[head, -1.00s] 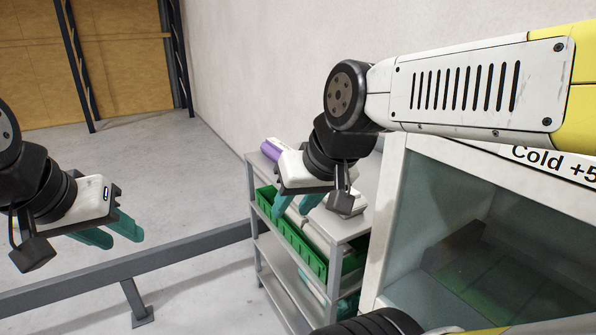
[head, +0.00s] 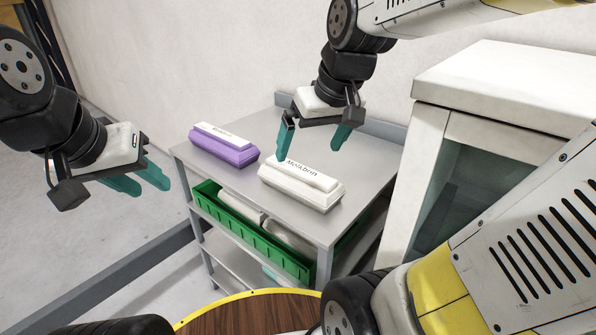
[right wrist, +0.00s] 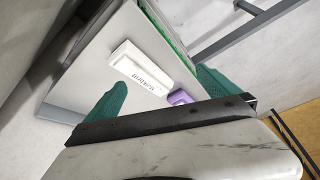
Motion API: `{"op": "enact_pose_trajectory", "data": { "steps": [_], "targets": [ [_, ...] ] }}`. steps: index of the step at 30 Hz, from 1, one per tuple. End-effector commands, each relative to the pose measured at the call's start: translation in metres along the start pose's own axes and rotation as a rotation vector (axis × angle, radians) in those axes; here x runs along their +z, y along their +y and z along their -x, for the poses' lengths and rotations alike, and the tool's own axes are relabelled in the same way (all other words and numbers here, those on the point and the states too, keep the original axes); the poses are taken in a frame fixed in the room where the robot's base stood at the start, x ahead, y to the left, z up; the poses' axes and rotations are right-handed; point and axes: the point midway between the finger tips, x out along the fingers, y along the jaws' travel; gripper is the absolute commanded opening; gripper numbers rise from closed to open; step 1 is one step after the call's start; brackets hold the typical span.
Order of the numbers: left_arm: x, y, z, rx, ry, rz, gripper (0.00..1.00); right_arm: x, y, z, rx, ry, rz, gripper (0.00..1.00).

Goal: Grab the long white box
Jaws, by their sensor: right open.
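The long white box (head: 300,184) lies on the top of a grey shelf unit, with dark lettering on its lid. It also shows in the right wrist view (right wrist: 140,68), between and beyond the fingertips. My right gripper (head: 312,150) is open and empty, above and just behind the white box in the head view. My left gripper (head: 156,181) is at the left over the floor, away from the shelf. Its teal fingers are apart and nothing is between them.
A purple box (head: 223,150) lies on the shelf top (head: 240,188), left of the white box. A green bin (head: 246,236) with pale items is on the level below. A white cabinet (head: 500,85) stands close at the right. A round wooden table (head: 250,315) is at the bottom.

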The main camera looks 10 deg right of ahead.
Motion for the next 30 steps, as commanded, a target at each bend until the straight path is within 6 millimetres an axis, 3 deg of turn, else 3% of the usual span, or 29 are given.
{"op": "enact_pose_trajectory", "data": {
  "steps": [6,12,18,30],
  "targets": [
    [0.000,0.000,0.000,0.000,0.000,0.000,0.36,-0.058,0.028,-0.064,0.006,-0.188,0.184,1.00],
    [0.000,0.000,0.000,0.000,0.000,0.000,0.36,-0.088,0.049,-0.134,-0.011,-0.332,0.335,1.00],
    [0.000,0.000,0.000,0.000,0.000,0.000,0.36,-0.099,0.061,-0.180,-0.028,-0.413,0.423,1.00],
    [0.000,0.000,0.000,0.000,0.000,0.000,0.36,-0.087,0.065,-0.222,-0.034,-0.435,0.448,1.00]
  ]
}}
